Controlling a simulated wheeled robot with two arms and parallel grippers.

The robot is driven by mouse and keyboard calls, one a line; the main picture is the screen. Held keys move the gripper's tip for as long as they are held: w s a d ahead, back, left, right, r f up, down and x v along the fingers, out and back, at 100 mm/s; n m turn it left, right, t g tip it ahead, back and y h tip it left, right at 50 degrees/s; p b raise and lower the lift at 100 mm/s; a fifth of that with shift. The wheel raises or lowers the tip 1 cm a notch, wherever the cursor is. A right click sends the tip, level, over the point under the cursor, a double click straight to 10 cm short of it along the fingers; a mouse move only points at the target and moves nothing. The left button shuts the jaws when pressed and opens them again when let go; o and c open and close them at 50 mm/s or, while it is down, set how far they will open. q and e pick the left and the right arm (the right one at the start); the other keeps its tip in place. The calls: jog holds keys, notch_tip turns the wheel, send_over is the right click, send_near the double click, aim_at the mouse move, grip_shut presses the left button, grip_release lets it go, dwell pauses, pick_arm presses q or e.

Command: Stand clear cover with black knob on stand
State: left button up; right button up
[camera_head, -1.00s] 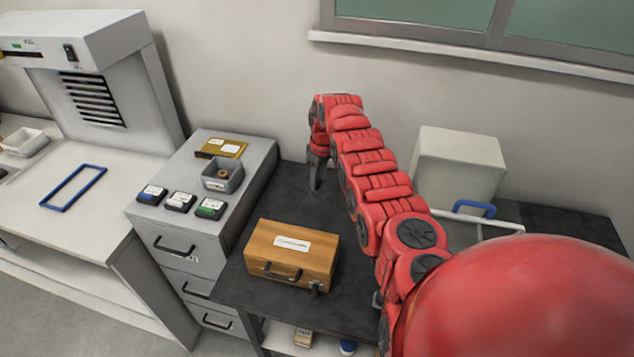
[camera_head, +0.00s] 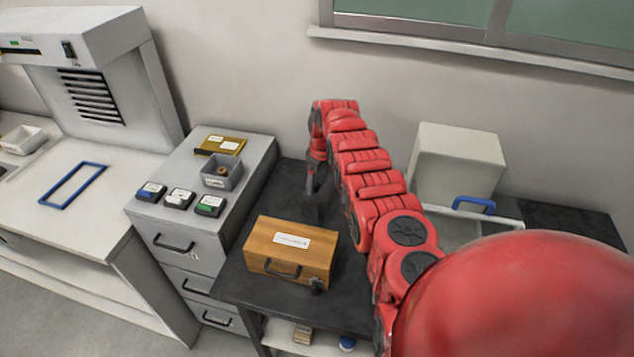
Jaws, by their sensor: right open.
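I cannot make out a clear cover with a black knob, or a stand for it, in the head view. My red right arm reaches from the lower right over the black table (camera_head: 232,287). My right gripper (camera_head: 312,190) points down over the back left part of this table, behind the wooden case. It is open, and I see nothing between its fingers. My arm hides part of the table behind and to the right of it. My left gripper is out of view.
A wooden case (camera_head: 290,252) with a handle stands at the table's front. A grey drawer cabinet (camera_head: 160,238) to the left bears small boxes and a grey tray (camera_head: 222,172). A white box-shaped thing (camera_head: 458,160) with a blue handle (camera_head: 474,205) stands at right.

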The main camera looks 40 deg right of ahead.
aim_at(321, 193)
jog(key=shift+r, duration=0.35)
jog(key=shift+d+r, duration=0.1)
jog(key=shift+r, duration=0.2)
notch_tip(321, 193, up, 11)
jog(key=s+b, duration=0.1)
jog(key=b, duration=0.1)
jog(key=shift+s, duration=0.2)
jog(key=shift+d, duration=0.1)
